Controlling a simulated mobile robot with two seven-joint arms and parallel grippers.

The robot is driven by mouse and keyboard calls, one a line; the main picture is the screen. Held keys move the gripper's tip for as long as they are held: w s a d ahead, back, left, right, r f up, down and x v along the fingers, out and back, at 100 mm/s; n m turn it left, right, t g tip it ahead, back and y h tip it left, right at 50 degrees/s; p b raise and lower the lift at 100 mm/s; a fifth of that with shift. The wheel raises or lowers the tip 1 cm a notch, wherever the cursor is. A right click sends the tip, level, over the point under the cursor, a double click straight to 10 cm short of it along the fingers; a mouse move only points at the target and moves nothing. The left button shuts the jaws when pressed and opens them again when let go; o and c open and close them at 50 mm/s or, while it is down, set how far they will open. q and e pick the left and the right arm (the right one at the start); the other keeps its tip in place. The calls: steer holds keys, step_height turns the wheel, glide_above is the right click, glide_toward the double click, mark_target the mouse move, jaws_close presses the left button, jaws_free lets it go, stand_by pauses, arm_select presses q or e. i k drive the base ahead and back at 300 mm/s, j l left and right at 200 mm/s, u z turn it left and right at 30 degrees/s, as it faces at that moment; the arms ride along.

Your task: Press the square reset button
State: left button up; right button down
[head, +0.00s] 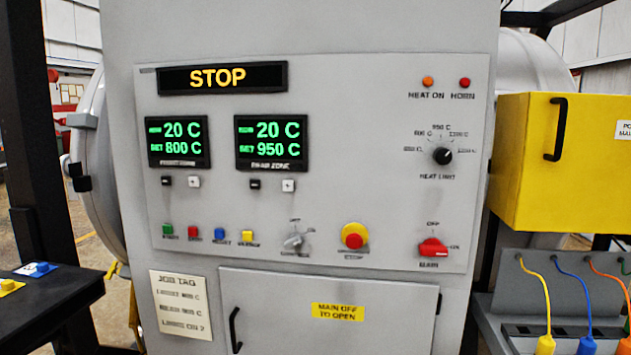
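The control panel (330,190) faces me on the grey cabinet. The blue square button (219,233) has a blurred label that seems to read RESET. To its left are a red button (193,232) and a green button (167,230). To its right is a yellow button (247,236). The display (222,77) above reads STOP. Neither of my grippers shows in the head view, and nothing covers the buttons.
A grey control knob (294,241), a red mushroom button (354,238) on a yellow base and a red main switch (432,248) sit right of the row. A yellow box (520,190) juts out at right. A dark shelf (60,300) stands at lower left.

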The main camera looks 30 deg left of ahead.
mark_target(219, 234)
steer(key=u, duration=1.3)
